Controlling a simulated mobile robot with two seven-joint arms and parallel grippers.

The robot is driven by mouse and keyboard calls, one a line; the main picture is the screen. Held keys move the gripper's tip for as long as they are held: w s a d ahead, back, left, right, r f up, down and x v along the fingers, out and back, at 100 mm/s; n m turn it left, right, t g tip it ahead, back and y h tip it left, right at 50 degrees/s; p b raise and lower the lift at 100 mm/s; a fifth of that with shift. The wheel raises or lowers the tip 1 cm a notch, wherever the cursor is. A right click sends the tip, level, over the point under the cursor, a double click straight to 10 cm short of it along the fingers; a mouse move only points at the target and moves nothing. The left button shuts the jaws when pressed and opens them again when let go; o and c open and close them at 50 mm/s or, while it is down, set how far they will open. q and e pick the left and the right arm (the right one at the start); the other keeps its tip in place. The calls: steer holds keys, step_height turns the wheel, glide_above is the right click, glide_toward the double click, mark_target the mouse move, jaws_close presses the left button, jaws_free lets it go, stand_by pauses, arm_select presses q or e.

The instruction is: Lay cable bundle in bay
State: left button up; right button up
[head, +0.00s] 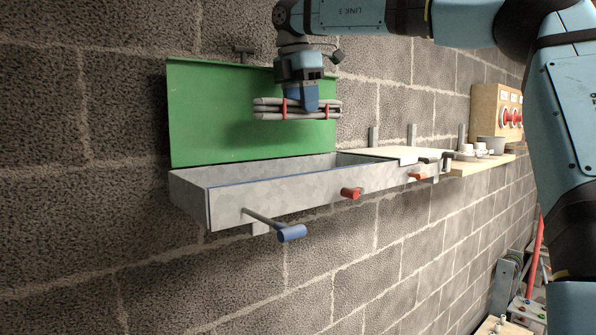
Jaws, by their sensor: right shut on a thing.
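The cable bundle (267,109) is several grey lengths held by two red ties. My right gripper (303,106) comes down from above and is shut on its middle, and the bundle is held roughly level. It is in front of the green lid (215,110) and above the grey metal bay (300,196), apart from it. The bay is a long open trough on the wall, its lid standing up behind it. The part of its floor behind the front wall is hidden. My left gripper is not in view.
A blue-ended lever (290,233), a red knob (351,193) and an orange knob (416,177) stick out in front. A shelf (480,166) with small white cups (468,149) and a wooden box with red buttons (497,110) lie right.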

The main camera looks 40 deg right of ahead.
steer(key=f, duration=0.2)
steer(key=f+p, duration=0.1)
steer(key=f, duration=0.5)
steer(key=shift+w+f, duration=0.1)
steer(key=shift+w, duration=0.3)
steer(key=shift+s+d+f, duration=0.1)
steer(key=shift+s+f, duration=0.05)
steer(key=shift+f, duration=0.45)
steer(key=f, duration=0.1)
steer(key=f+p, duration=0.1)
steer(key=f, duration=0.1)
steer(key=shift+a, duration=0.2)
steer(key=shift+f, duration=0.3)
steer(key=shift+d+f, duration=0.1)
steer(key=shift+d, duration=0.15)
steer(key=shift+a+f+b, duration=0.2)
steer(key=shift+f+b, duration=0.05)
steer(key=shift+b, duration=0.05)
steer(key=shift+f, duration=0.25)
steer(key=o, duration=0.8)
steer(key=shift+d, duration=0.1)
steer(key=o, duration=0.3)
steer(key=shift+r, duration=0.1)
